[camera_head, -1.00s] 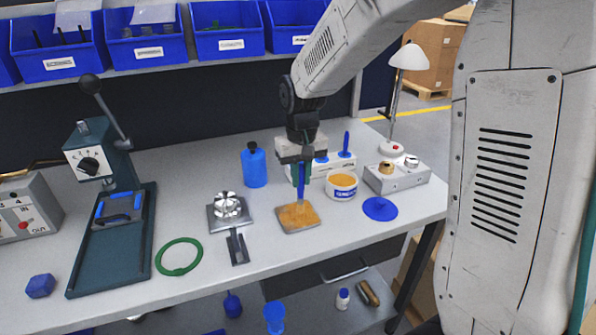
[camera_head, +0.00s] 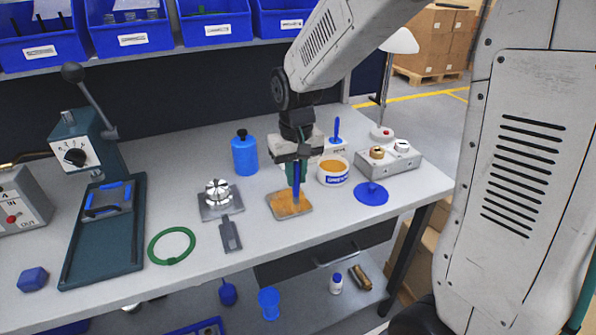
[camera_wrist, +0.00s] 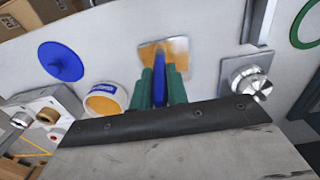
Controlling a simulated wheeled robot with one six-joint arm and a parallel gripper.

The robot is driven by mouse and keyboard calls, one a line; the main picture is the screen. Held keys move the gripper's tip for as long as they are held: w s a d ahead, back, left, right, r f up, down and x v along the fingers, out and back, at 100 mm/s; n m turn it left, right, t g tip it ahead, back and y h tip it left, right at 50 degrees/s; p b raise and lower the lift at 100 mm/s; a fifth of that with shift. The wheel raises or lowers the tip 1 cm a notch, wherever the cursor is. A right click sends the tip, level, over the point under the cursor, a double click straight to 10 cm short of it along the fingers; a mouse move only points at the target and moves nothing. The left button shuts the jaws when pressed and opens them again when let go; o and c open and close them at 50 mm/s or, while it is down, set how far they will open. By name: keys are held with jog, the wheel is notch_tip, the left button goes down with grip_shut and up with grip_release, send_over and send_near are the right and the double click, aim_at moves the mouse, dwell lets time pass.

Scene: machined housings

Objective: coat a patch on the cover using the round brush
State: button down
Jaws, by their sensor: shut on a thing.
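My gripper (camera_head: 294,172) has green fingers and is shut on the blue handle of the round brush (camera_head: 296,188). The brush points down over the cover (camera_head: 276,213), a small square plate with a grey rim lying on the bench. An orange-brown coat spreads over most of the plate's top. The brush tip is at or just above this coat; contact cannot be told. In the wrist view the handle (camera_wrist: 159,82) stands between the fingers, hiding the tip.
A white tub of orange-brown paste (camera_head: 333,179) stands right behind the plate, with a blue disc (camera_head: 371,194) beside it. A blue bottle (camera_head: 245,155), a metal fixture (camera_head: 219,205) and a green ring (camera_head: 172,246) are left. A switch box (camera_head: 400,162) is right.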

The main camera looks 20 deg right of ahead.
jog(key=shift+a, duration=0.25)
jog(key=w+a, duration=0.2)
jog(key=w, duration=0.6)
dwell(3.4)
jog(key=shift+w+r, duration=0.1)
jog(key=shift+r, duration=0.05)
jog(key=shift+r, duration=2.95)
